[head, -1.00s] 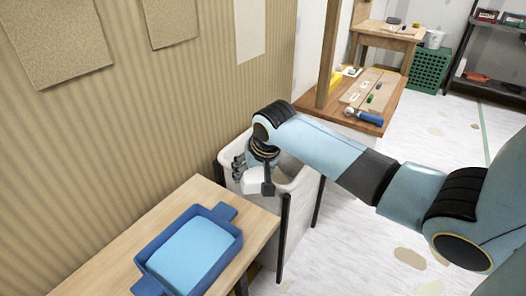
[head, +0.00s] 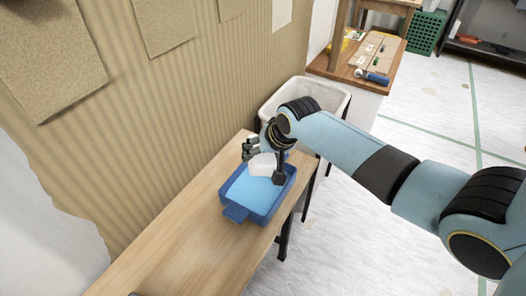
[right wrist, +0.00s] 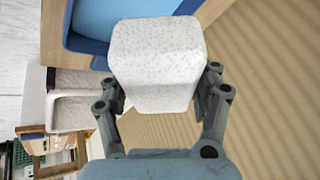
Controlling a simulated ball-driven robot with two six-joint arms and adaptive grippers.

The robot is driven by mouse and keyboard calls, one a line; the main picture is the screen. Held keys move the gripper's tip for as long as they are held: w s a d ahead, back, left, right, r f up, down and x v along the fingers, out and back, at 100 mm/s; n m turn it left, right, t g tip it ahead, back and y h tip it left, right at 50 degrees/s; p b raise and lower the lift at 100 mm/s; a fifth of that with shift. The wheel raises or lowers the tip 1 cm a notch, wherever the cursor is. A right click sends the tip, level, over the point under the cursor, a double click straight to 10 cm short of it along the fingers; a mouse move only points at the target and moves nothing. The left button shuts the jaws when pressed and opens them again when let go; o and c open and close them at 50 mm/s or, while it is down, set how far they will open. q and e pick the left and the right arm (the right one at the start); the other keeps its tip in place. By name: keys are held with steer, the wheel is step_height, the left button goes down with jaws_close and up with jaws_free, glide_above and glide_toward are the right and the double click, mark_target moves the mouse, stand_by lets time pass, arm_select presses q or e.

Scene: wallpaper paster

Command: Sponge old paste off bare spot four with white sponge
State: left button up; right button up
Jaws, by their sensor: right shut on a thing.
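The white sponge (head: 263,164) is held by my right gripper (head: 263,150), just above the blue tray (head: 235,213) of light-blue water on the wooden table. In the right wrist view the speckled white sponge (right wrist: 156,62) sits between the two fingers of my right gripper (right wrist: 160,90). The blue tray (right wrist: 75,42) shows behind it there. Tan bare patches show on the ribbed wall, one at the upper left (head: 50,55) and others along the top edge (head: 175,22). I cannot tell which one is spot four. My left gripper is not in view.
A white bin (head: 335,98) stands past the table's far end. A wooden bench (head: 350,72) with a blue-handled tool (head: 371,77) is beyond it. The near part of the wooden table (head: 165,255) is mostly clear. Wallpaper ends in a ragged edge at left.

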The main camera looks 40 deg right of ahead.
steer(key=shift+f, duration=0.25)
steer(key=shift+f+b, duration=0.25)
steer(key=shift+b, duration=0.25)
steer(key=shift+f+b, duration=3.35)
steer(key=shift+f, duration=0.65)
steer(key=shift+f, duration=0.3)
steer(key=shift+f, duration=1.2)
